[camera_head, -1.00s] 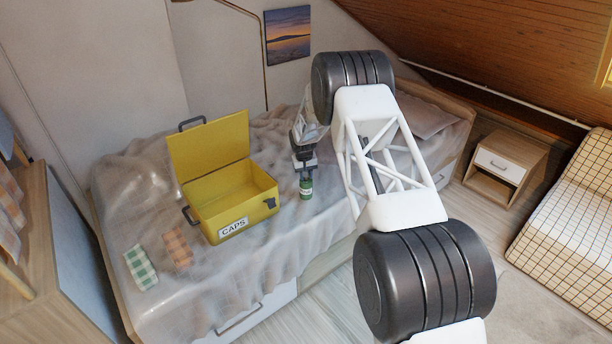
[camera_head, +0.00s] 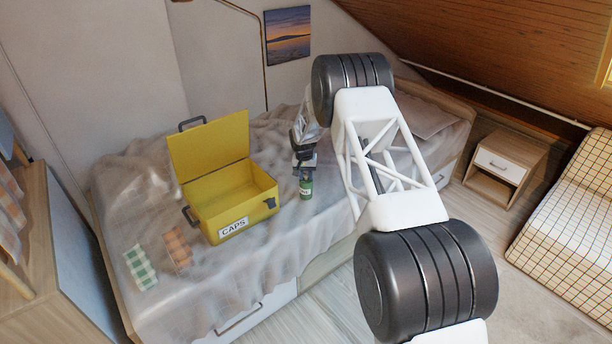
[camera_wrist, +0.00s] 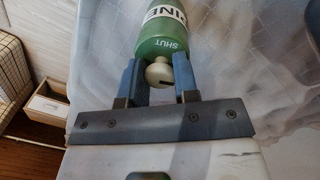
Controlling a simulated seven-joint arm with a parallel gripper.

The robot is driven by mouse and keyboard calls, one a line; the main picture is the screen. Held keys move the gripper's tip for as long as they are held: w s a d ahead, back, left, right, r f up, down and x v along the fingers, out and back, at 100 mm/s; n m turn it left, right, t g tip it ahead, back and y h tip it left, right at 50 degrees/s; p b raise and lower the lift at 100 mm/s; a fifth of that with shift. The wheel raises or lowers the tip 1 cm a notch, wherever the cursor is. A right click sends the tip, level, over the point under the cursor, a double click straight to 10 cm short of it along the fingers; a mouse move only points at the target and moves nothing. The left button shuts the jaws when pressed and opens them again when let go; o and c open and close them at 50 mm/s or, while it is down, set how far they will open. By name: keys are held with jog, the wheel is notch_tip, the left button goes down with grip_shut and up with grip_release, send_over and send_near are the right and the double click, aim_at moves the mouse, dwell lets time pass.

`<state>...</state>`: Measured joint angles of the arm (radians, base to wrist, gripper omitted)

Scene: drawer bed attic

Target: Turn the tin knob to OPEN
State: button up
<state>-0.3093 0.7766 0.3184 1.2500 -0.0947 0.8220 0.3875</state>
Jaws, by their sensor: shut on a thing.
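The green tin (camera_head: 306,190) stands on the bed cover to the right of the yellow box. In the wrist view the green tin (camera_wrist: 167,42) shows a white label and the word SHUT near its end. Its pale round knob (camera_wrist: 158,73) has a dark slot or mark on it. My gripper (camera_head: 305,173) is above the tin; in the wrist view my gripper (camera_wrist: 158,80) has one finger on each side of the knob, shut on it. The word OPEN is not visible.
An open yellow box (camera_head: 228,204) labelled CAPS stands left of the tin. A green checked cloth (camera_head: 140,267) and an orange checked cloth (camera_head: 177,248) lie on the bed (camera_head: 245,285). A small nightstand (camera_head: 503,165) stands at the right.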

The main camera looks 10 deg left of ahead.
jog(key=shift+m, duration=0.3)
jog(key=shift+m, duration=1.4)
jog(key=o, duration=0.8)
jog(key=shift+o, duration=0.2)
jog(key=shift+r, duration=0.15)
jog(key=shift+a+r, duration=0.15)
jog(key=shift+r, duration=1.75)
jog(key=shift+a+r, duration=0.1)
jog(key=shift+r, duration=1.75)
jog(key=shift+r, duration=0.1)
